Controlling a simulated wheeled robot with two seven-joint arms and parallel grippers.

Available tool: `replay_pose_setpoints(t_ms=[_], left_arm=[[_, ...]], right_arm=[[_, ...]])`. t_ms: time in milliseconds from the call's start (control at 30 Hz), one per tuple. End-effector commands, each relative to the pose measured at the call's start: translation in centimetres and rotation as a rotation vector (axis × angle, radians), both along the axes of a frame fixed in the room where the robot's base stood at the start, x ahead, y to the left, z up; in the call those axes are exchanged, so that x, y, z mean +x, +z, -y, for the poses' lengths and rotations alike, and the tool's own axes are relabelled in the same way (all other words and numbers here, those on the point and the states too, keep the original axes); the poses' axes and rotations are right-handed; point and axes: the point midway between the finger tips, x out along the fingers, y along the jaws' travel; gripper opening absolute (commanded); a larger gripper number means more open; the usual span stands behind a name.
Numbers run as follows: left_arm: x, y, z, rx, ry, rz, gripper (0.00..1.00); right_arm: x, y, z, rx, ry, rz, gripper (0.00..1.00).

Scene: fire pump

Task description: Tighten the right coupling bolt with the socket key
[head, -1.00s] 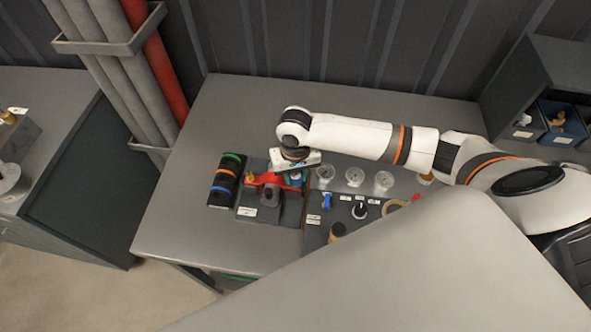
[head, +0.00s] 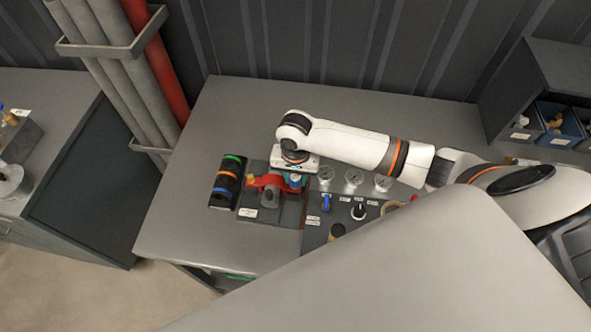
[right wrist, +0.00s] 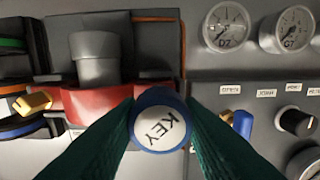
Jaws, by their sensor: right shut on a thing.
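The socket key (right wrist: 160,128), a blue round head with a white face lettered KEY, is between the dark green fingers of my right gripper (right wrist: 160,125), which is shut on it. In the head view my right gripper (head: 294,177) is over the right end of the red coupling (head: 262,181). In the right wrist view the red coupling (right wrist: 100,104) lies behind and left of the key. A brass bolt (right wrist: 33,102) shows at its left end. The right coupling bolt is not visible; the key and fingers cover that side. I cannot tell whether the key is seated. My left gripper is not in view.
The dark grey pump (head: 270,197) carries the coupling. A rack with coloured rings (head: 227,181) stands to its left. To its right, a panel holds gauges (head: 353,177), a blue lever (head: 326,201) and a black knob (head: 359,211). The bench's left side is clear.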

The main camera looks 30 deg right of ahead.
Motion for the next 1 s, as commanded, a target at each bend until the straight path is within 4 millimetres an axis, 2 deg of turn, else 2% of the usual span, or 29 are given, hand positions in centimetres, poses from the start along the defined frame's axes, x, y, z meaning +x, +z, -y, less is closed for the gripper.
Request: replay_pose_setpoints(t_ms=[267, 500, 867, 1000], left_arm=[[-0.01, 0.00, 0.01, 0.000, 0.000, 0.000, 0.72], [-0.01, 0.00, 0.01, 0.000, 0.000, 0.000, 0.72], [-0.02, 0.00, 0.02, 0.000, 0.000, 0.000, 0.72], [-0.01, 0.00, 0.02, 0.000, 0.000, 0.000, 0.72]], right_arm=[[-0.03, -0.01, -0.05, 0.001, -0.029, -0.001, 0.10], [-0.07, -0.03, -0.09, 0.002, -0.347, -0.002, 0.10], [0.02, 0.04, -0.04, 0.000, -0.412, 0.000, 0.10], [-0.07, -0.03, -0.17, 0.004, -0.591, -0.003, 0.10]])
